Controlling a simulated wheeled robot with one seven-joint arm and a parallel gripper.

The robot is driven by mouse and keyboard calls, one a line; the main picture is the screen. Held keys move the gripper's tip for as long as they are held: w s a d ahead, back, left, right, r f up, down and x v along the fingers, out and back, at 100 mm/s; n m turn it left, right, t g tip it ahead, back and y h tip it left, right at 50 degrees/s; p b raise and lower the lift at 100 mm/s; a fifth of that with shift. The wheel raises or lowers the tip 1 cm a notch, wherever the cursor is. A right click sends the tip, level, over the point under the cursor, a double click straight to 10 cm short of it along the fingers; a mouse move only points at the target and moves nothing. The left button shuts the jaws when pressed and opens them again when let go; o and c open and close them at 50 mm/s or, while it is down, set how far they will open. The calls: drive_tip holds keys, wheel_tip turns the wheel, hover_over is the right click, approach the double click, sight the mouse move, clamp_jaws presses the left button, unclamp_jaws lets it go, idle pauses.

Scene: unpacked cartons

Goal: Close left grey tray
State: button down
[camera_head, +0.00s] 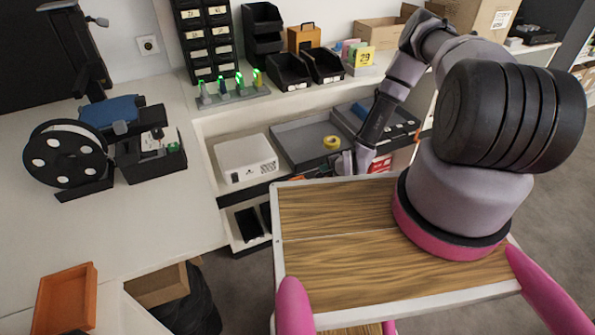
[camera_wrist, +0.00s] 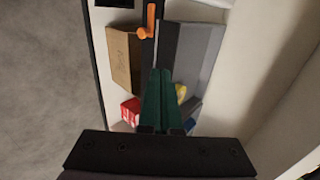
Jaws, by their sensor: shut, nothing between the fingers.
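The left grey tray (camera_head: 292,138) sits on the shelf under the back counter in the head view, open at the top, with a roll of yellow tape (camera_head: 331,142) inside. A second grey tray (camera_head: 362,108) stands to its right. My gripper (camera_head: 346,164) is at the front of the shelf, near the left tray's front right corner; my arm hides part of this area. In the wrist view the green fingers of my gripper (camera_wrist: 161,85) are together with nothing between them. A grey surface (camera_wrist: 201,50) lies beyond them, beside an orange handle-like part (camera_wrist: 149,22).
A white box (camera_head: 245,158) stands left of the tray. My wood-topped base fills the front. In the wrist view a cardboard box (camera_wrist: 121,55) and a red item (camera_wrist: 130,110) lie near the fingers. Black bins (camera_head: 290,72) stand on the counter above.

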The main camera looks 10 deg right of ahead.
drive_tip(key=x, duration=0.7)
drive_tip(key=r+x, duration=0.1)
drive_tip(key=x, duration=0.3)
drive_tip(key=shift+w+a+f, duration=0.15)
drive_tip(key=shift+w+a, duration=0.25)
drive_tip(key=shift+w, duration=0.1)
drive_tip(key=shift+w+a, duration=0.15)
drive_tip(key=shift+w, duration=0.4)
drive_tip(key=shift+w+a, duration=0.25)
drive_tip(key=shift+w, duration=0.45)
drive_tip(key=shift+w+a, duration=0.2)
drive_tip(key=shift+w, duration=0.5)
drive_tip(key=shift+w+a, duration=0.25)
drive_tip(key=shift+w, duration=0.45)
